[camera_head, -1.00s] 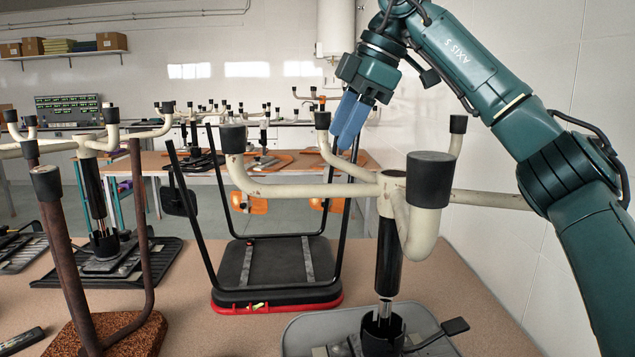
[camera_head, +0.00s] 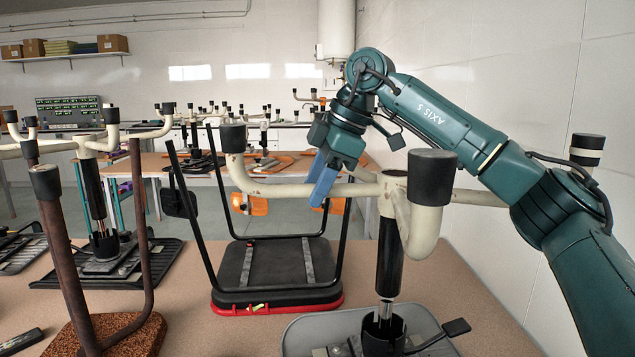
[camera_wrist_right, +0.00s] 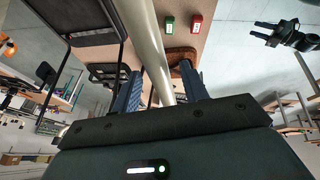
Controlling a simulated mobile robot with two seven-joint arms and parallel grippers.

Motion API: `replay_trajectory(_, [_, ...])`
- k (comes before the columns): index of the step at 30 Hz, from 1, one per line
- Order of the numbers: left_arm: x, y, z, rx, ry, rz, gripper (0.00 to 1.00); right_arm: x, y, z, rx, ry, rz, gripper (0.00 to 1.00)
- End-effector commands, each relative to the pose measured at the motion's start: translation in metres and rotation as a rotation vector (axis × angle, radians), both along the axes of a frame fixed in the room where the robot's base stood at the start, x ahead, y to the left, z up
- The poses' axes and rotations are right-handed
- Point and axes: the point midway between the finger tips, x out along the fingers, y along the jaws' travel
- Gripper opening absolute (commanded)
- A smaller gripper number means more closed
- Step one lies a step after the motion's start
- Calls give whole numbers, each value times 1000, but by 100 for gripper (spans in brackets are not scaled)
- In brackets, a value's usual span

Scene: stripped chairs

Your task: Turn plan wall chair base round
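The chair base near the wall is a cream star of spokes with black feet (camera_head: 432,176), upside down on a black column (camera_head: 389,262) above a grey seat (camera_head: 310,330). My right gripper (camera_head: 322,185) has blue fingers pointing down at its back-left spoke (camera_head: 358,171). In the right wrist view the cream spoke (camera_wrist_right: 148,45) runs between the two fingers (camera_wrist_right: 160,88), which stand apart with a gap on one side. My left gripper is not seen in the head view.
An upturned black chair with a red edge (camera_head: 280,302) and thin black legs stands just behind. A rusty-legged chair (camera_head: 110,335) and another cream base (camera_head: 95,145) stand at left. The white wall (camera_head: 545,80) is close on the right.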

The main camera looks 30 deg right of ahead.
Motion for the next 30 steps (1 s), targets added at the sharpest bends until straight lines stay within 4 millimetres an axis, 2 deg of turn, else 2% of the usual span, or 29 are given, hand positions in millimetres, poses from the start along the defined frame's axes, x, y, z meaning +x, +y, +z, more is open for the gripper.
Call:
replay_trajectory(2, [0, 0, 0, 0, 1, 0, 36, 0, 0, 0, 0, 0, 0, 37])
replay_trajectory(15, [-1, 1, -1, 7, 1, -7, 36, 0, 0, 0, 0, 0, 0, 1])
replay_trajectory(30, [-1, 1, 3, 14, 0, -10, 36, 4, 1, 2, 0, 1, -3, 0])
